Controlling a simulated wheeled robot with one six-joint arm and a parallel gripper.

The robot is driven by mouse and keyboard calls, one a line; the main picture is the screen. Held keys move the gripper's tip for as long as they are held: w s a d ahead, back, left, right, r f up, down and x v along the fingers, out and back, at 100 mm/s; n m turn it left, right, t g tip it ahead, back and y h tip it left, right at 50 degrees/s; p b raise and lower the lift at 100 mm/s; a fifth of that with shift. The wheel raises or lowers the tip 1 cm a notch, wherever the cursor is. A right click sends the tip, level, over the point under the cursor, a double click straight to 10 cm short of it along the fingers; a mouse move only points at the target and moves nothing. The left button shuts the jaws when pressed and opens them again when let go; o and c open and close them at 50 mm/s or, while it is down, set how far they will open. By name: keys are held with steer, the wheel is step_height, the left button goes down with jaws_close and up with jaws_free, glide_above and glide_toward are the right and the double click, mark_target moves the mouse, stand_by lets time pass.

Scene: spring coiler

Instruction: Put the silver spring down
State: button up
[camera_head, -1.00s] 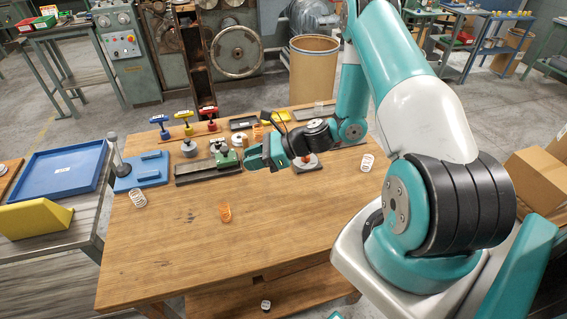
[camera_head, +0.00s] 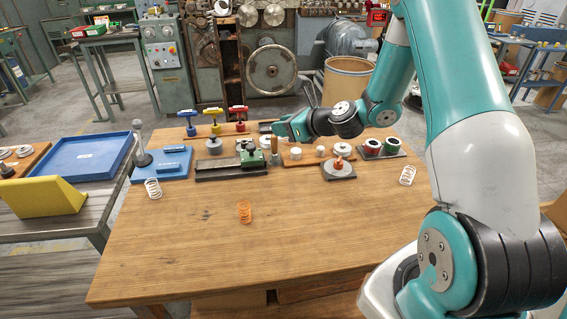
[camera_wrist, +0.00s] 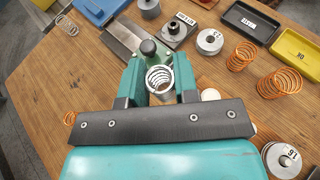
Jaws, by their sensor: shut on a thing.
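My gripper (camera_head: 284,128) is over the back part of the wooden table (camera_head: 190,260), up and right of a green clamp block (camera_head: 252,156) in the head view. In the wrist view my gripper (camera_wrist: 160,84) is shut on a silver spring (camera_wrist: 159,76), whose coils show between the teal fingers. This spring is hidden in the head view. Two other pale silver springs stand on the table, one at left (camera_head: 153,188) and one at right (camera_head: 407,175). The left one also appears at the upper left of the wrist view (camera_wrist: 67,25).
An orange spring (camera_head: 244,212) stands mid-table. Two orange springs (camera_wrist: 243,55) (camera_wrist: 280,82) are right of my gripper in the wrist view, near a black tray (camera_wrist: 250,22) and a yellow tray (camera_wrist: 299,52). T-handled tools (camera_head: 214,120) line the back. The table's front is clear.

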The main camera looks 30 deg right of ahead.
step_height(320, 180, down, 11)
stand_by(0.4)
steer(key=shift+f, duration=0.1)
steer(key=o, duration=1)
